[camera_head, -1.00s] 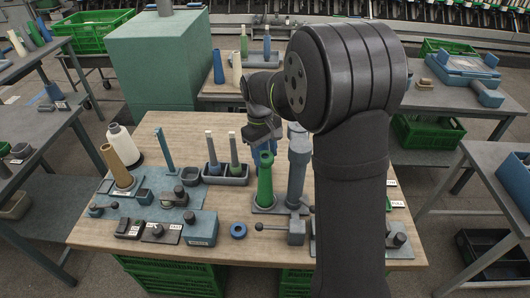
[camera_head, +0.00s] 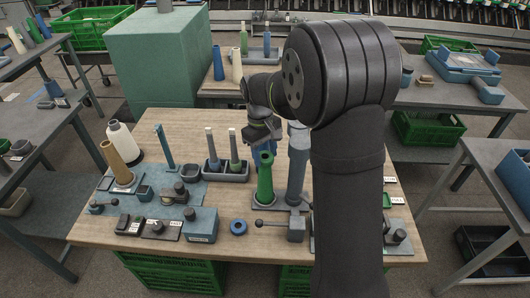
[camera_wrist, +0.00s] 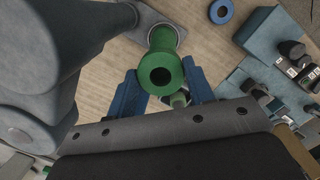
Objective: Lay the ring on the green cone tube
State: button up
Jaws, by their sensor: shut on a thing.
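The green cone tube (camera_head: 265,182) stands upright on a grey base plate near the middle of the table. In the wrist view the green cone tube (camera_wrist: 161,66) points its open, dark-holed end at the camera. My gripper (camera_head: 262,143) is at the tube's top end, partly behind it in the head view. Its blue fingers (camera_wrist: 164,92) lie on both sides of the tube's end and are shut on it; the exact contact is hard to see. A blue ring (camera_head: 238,227) lies flat on the table, left of and in front of the tube, apart from my gripper. The ring also shows in the wrist view (camera_wrist: 221,11).
A grey post (camera_head: 298,165) stands close right of the tube. A dark tray (camera_head: 226,172) with two tipped spindles is left of it. A lever block (camera_head: 295,229) is in front. Blue fixtures and a tan cone (camera_head: 118,163) fill the left side. Bare wood surrounds the ring.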

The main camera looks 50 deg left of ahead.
jog(key=shift+f, duration=0.35)
dwell(0.7)
jog(key=o, duration=1.5)
jog(key=shift+r, duration=4.05)
jog(key=shift+f, duration=3.7)
